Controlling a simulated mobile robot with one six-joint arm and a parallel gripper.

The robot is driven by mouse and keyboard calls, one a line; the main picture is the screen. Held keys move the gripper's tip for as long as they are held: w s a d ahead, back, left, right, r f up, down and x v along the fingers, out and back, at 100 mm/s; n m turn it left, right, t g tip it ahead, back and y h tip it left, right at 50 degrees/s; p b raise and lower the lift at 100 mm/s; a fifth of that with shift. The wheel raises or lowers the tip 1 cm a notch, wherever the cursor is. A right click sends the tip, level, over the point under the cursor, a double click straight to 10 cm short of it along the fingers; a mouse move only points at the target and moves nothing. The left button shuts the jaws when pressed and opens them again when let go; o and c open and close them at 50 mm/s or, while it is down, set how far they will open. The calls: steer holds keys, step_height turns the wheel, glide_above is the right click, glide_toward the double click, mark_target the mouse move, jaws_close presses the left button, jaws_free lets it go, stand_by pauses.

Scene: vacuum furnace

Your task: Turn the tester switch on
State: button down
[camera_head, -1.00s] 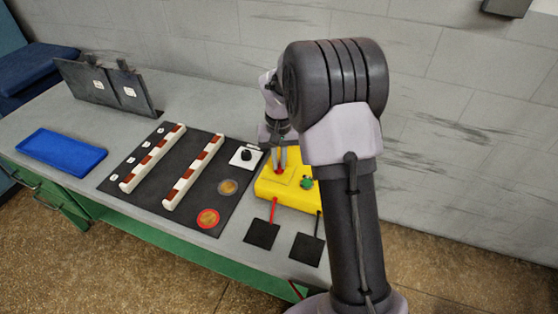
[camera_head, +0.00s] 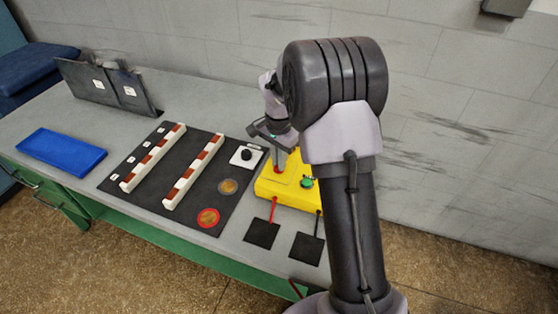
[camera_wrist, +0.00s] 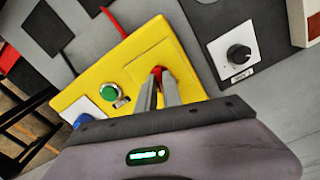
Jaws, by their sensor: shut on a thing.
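The yellow tester box (camera_head: 292,192) stands on the bench, and it also fills the middle of the wrist view (camera_wrist: 130,75). Its red switch (camera_wrist: 157,71) sits on a square raised patch on the top face. My gripper (camera_wrist: 161,84) reaches down over the box, its two fingers closed together on the red switch. In the head view my gripper (camera_head: 280,162) is partly behind my arm, and the switch is largely covered by the fingers. A green round button or lamp (camera_wrist: 109,91) sits beside the switch on the box.
A black knob (camera_head: 246,155) on a white plate lies left of the box, on a black board with two red-and-white strips. Red and black leads run to two black pads (camera_head: 262,233). A blue tray (camera_head: 62,152) lies far left. A grey wall stands behind.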

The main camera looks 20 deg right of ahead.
steer(key=shift+m, duration=1)
steer(key=c, duration=1.5)
jaws_free()
step_height(320, 180, up, 18)
steer(key=p, duration=0.6)
steer(key=shift+f, duration=0.25)
